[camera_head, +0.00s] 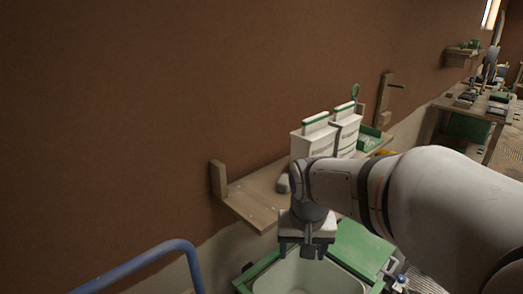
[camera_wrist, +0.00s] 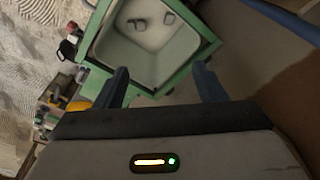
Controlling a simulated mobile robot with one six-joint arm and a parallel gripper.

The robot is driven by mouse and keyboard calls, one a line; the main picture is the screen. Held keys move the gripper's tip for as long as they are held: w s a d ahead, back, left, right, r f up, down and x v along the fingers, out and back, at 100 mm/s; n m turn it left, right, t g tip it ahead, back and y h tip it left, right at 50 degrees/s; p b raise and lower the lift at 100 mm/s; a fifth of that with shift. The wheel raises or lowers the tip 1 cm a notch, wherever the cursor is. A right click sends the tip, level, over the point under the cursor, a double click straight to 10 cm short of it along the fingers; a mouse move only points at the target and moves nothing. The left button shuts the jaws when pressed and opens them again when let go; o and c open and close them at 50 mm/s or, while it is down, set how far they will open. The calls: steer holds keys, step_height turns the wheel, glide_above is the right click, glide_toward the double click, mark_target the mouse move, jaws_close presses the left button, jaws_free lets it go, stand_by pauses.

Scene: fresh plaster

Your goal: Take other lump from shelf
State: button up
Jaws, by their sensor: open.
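A small grey lump (camera_head: 283,184) sits on the wooden shelf (camera_head: 250,203) along the brown wall, just left of my wrist in the head view. My arm hides part of the shelf behind it. My gripper (camera_head: 305,252) points down in front of the shelf, above a pale basin (camera_head: 300,277) in a green frame. In the wrist view, the fingers of my gripper (camera_wrist: 160,72) are apart with nothing between them. The basin (camera_wrist: 120,50) lies beyond them and holds two small grey shapes (camera_wrist: 139,27), too small to identify surely.
Two white packages (camera_head: 310,140) with green tops and a green tray (camera_head: 368,140) stand on the shelf. A wooden bracket (camera_head: 218,180) rises at its left end. A blue rail (camera_head: 150,262) is at lower left. A cluttered bench (camera_head: 480,105) stands farther right.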

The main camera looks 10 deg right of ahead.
steer(key=w+r+m+p, duration=0.1)
steer(key=w+r+p, duration=0.45)
steer(key=r, duration=0.35)
steer(key=m+p, duration=0.4)
steer(key=p, duration=0.3)
glide_toward(285, 178)
steer(key=s+f, duration=0.1)
steer(key=shift+w+a+f+h, duration=0.1)
steer(key=shift+a+f+h, duration=0.2)
steer(key=shift+f, duration=0.1)
steer(key=f, duration=0.2)
steer(key=w+f+p, duration=0.1)
steer(key=f, duration=0.2)
steer(key=w+f+p, duration=0.1)
steer(key=f, duration=0.1)
steer(key=shift+d+f, duration=0.15)
steer(key=shift+d, duration=0.25)
steer(key=shift+c, duration=0.3)
steer(key=c, duration=1.1)
